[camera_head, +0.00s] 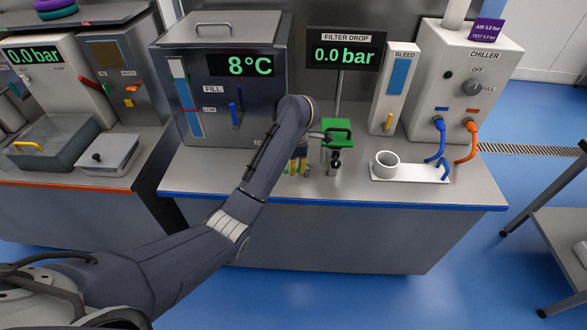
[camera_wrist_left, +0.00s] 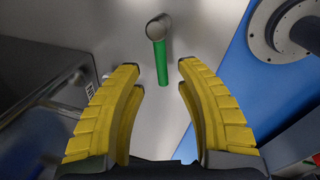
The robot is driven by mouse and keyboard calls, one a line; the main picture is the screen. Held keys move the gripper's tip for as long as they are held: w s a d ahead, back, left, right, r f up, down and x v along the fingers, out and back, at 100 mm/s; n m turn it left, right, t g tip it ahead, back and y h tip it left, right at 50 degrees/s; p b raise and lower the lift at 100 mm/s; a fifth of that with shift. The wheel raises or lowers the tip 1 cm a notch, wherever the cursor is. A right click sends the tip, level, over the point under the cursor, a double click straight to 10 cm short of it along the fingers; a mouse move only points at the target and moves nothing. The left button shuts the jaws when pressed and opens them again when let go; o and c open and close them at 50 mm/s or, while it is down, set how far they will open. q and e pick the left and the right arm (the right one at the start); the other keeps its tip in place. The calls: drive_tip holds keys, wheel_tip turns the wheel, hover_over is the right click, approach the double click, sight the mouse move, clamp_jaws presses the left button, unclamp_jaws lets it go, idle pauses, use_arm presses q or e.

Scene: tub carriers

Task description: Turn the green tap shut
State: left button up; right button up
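In the left wrist view the green tap (camera_wrist_left: 161,62) is a straight green lever on a round grey metal end, above the steel counter. The lever points down the picture, toward the gap between my fingers. My left gripper (camera_wrist_left: 160,72) is open, with its two yellow fingers on either side of the lever's line. I see no finger touching the lever. In the head view my left gripper (camera_head: 298,164) points down at the counter, and my forearm hides much of it. I cannot make out the tap clearly there. My right gripper is in neither view.
A steel tank (camera_head: 228,90) reading 8°C stands left of my gripper. A green-topped fitting (camera_head: 338,125) stands close on its right. A white cup (camera_head: 386,164) on a white tray, the BLEED panel (camera_head: 396,85) and the CHILLER box (camera_head: 464,80) are farther right. The front counter strip is clear.

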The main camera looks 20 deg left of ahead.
use_arm(q)
drive_tip(key=shift+s+f, duration=0.1)
drive_tip(key=shift+f, duration=0.35)
drive_tip(key=shift+w+a+f, duration=0.1)
drive_tip(key=shift+w+f, duration=0.05)
drive_tip(key=shift+f, duration=0.5)
drive_tip(key=shift+w+a+f, duration=0.1)
drive_tip(key=shift+w+f, duration=0.05)
drive_tip(key=shift+f, duration=0.5)
drive_tip(key=shift+o, duration=0.2)
clamp_jaws()
